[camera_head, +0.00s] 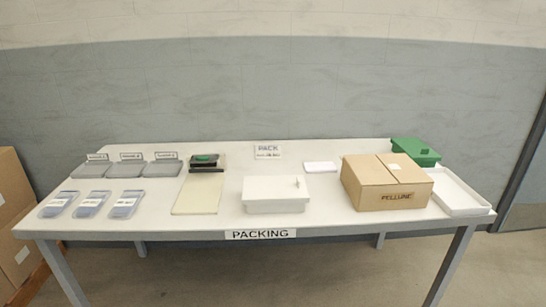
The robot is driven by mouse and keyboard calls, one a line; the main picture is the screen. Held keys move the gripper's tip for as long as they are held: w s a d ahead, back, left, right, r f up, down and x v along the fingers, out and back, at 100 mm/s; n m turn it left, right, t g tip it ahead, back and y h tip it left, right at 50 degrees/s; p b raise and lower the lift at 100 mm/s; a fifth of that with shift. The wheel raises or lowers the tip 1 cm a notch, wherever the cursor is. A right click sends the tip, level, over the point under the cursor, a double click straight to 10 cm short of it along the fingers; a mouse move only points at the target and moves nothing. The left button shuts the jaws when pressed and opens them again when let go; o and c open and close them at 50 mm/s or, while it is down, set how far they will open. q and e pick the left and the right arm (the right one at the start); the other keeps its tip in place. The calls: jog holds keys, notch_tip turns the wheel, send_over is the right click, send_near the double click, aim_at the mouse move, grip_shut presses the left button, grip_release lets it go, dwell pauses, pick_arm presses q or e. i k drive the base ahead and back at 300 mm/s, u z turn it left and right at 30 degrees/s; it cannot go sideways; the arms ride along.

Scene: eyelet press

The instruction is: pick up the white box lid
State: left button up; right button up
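A white box (276,205) stands in the middle of the table. Its flat white lid (268,187) appears to lie on top, with a small upright piece near the right end. I cannot tell how the lid is fastened. Neither of my grippers is in view, and nothing touches the box or lid.
A brown carton (388,187) stands right of the white box, before a green case (416,151) and beside a shallow white tray (462,190). A cream board (197,194), grey trays (162,168) and labelled clear bins (92,203) lie left.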

aim_at(278, 189)
jog(key=k, duration=0.4)
jog(key=u, duration=1.05)
jog(key=i, duration=1.1)
jog(key=z, duration=0.05)
